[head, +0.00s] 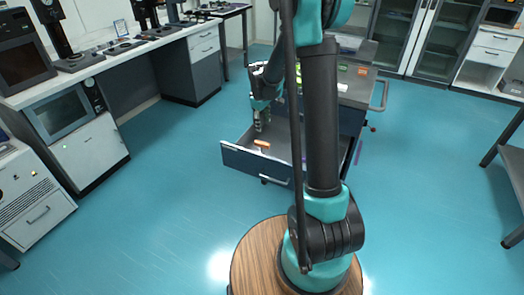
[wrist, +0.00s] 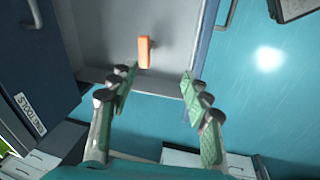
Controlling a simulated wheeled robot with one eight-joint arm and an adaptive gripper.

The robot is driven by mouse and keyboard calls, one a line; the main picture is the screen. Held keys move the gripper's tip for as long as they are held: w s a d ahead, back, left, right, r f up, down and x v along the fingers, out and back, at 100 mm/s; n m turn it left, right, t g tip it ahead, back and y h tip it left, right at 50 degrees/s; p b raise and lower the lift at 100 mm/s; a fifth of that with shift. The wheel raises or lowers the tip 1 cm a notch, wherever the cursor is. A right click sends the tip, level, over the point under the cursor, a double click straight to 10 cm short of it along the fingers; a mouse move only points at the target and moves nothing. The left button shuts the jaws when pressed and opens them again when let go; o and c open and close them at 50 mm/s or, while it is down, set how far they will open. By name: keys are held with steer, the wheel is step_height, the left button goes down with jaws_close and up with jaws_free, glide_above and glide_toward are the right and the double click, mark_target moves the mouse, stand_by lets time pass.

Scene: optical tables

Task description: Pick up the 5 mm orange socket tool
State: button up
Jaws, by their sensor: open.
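The orange socket tool (head: 262,144) lies inside an open drawer (head: 250,161). In the head view its orange part lies crosswise, with a pale part below it. In the wrist view the orange tool (wrist: 144,52) is on the grey drawer floor, ahead of the fingertips and left of the middle between them. My gripper (head: 259,126) points down over the drawer in the head view. In the wrist view my gripper (wrist: 156,84) is open, with nothing between its green-padded fingers. The tool is apart from the fingers.
The drawer belongs to a grey cabinet (head: 354,88) with small coloured things on top. The drawer's walls stand around the tool. A long workbench (head: 110,62) with instruments is at the left. The blue floor (head: 160,185) is clear in front of the drawer.

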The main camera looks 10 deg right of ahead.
steer(key=w+a+f+n, duration=0.1)
steer(key=w+f+n, duration=0.1)
steer(key=w+f, duration=0.3)
glide_toward(261, 143)
steer(key=x, duration=0.6)
steer(key=shift+s+a+f, duration=0.1)
steer(key=shift+a+f, duration=0.1)
steer(key=shift+a, duration=0.05)
steer(key=shift+w+x, duration=0.1)
steer(key=shift+x, duration=1.2)
steer(key=shift+w+x, duration=0.15)
steer(key=shift+x, duration=1.1)
steer(key=shift+d+r, duration=0.1)
steer(key=shift+d, duration=0.05)
jaws_close()
